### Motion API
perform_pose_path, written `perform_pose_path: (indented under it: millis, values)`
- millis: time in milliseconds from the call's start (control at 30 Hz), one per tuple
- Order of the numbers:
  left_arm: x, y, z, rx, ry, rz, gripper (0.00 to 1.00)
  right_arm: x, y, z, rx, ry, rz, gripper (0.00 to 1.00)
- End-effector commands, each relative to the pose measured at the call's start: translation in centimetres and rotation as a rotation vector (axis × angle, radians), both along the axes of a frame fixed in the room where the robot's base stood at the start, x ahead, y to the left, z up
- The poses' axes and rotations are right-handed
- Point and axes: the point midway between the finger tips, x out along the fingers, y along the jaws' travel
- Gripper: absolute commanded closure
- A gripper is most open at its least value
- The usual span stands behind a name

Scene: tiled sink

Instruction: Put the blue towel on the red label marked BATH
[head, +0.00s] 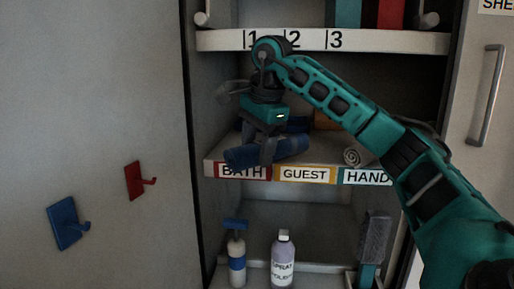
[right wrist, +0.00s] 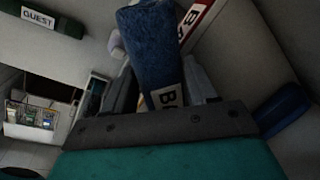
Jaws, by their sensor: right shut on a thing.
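The rolled blue towel (head: 240,156) is at the front of the middle shelf, just above the red BATH label (head: 242,171). It lies across the picture, its right end a little higher. My right gripper (head: 268,155) comes down from above and is shut on the towel. I cannot tell whether the towel touches the shelf. In the right wrist view the towel (right wrist: 150,45) is between the fingers, with a white tag lettered B on it. The red-edged label (right wrist: 195,18) shows beside it. My left gripper is not in view.
A yellow GUEST label (head: 304,175) and a teal HAND label (head: 366,177) continue along the shelf edge. A grey rolled towel (head: 356,156) lies at the right. The upper shelf (head: 380,41) is close above my wrist. Bottles (head: 283,258) stand below.

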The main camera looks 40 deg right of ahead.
Motion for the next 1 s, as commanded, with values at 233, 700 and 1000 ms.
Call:
perform_pose_path:
  millis: [233,700,1000]
  values:
    - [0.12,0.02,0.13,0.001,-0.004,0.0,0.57,-0.01,0.04,-0.16,0.001,-0.002,0.001,0.75]
    - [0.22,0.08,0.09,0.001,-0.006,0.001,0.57,-0.01,0.04,-0.49,0.001,0.0,0.001,0.17]
    - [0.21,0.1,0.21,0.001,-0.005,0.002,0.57,-0.03,0.07,0.15,0.001,-0.003,0.001,0.17]
